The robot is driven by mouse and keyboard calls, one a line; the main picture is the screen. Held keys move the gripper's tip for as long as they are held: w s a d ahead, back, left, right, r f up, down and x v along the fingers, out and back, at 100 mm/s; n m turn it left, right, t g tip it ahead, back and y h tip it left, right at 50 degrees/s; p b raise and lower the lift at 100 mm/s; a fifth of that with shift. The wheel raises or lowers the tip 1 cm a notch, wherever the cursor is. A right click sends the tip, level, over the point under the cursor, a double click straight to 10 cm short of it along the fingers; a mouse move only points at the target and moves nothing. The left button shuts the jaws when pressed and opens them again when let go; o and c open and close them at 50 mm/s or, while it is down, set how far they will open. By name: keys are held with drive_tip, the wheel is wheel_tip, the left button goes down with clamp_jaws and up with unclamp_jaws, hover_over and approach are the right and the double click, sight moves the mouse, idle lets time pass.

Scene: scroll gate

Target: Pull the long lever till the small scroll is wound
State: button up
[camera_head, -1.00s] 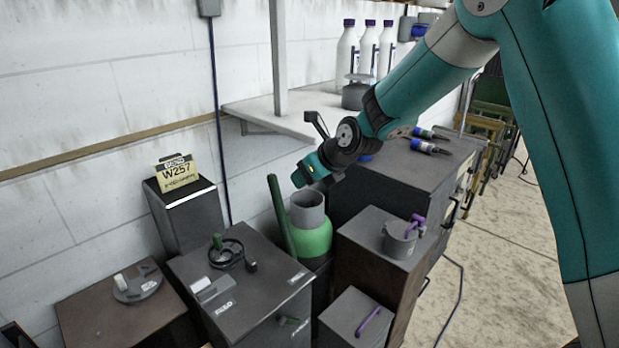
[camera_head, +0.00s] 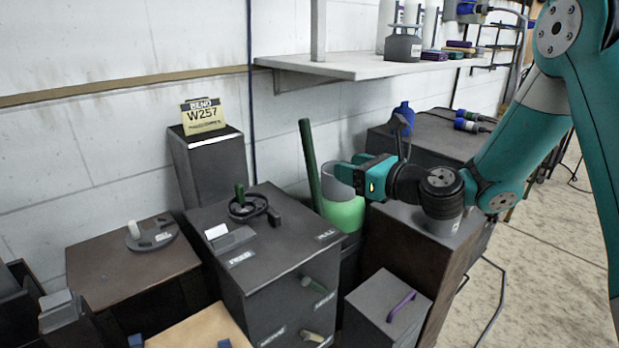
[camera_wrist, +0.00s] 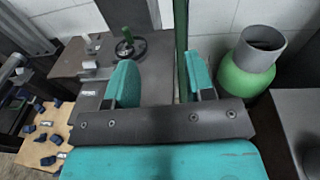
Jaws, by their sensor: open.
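A tall dark green bar (camera_head: 310,165), which looks like the long lever, stands tilted between the dark cabinet and the green vessel. My gripper (camera_head: 352,175) is open and empty, to the right of the bar in the head view. In the wrist view my gripper (camera_wrist: 162,80) has its teal fingers apart, and the green bar (camera_wrist: 181,35) shows beyond them, close to the right finger. I cannot tell whether they touch. The bar's lower end is hidden. I cannot make out the small scroll for sure.
The dark cabinet (camera_head: 275,238) has a handwheel (camera_head: 250,207) on top and short handles on its front. The green vessel (camera_head: 343,212) stands close behind my gripper. A shelf (camera_head: 345,66) juts from the wall above. A box with a purple handle (camera_head: 400,306) stands at front right.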

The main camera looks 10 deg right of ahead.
sight(312, 148)
drive_tip(key=shift+m+t+h, duration=0.5)
drive_tip(key=shift+m+t, duration=0.1)
drive_tip(key=shift+t, duration=0.3)
drive_tip(key=p+x, duration=0.1)
drive_tip(key=x, duration=0.4)
drive_tip(key=d+p+x, duration=0.1)
drive_tip(key=p+x, duration=0.1)
drive_tip(key=x, duration=0.3)
drive_tip(key=w+f+p+x, duration=0.1)
drive_tip(key=p+x, duration=0.1)
drive_tip(key=x, duration=0.4)
drive_tip(key=shift+d, duration=0.25)
drive_tip(key=shift+s, duration=0.1)
clamp_jaws()
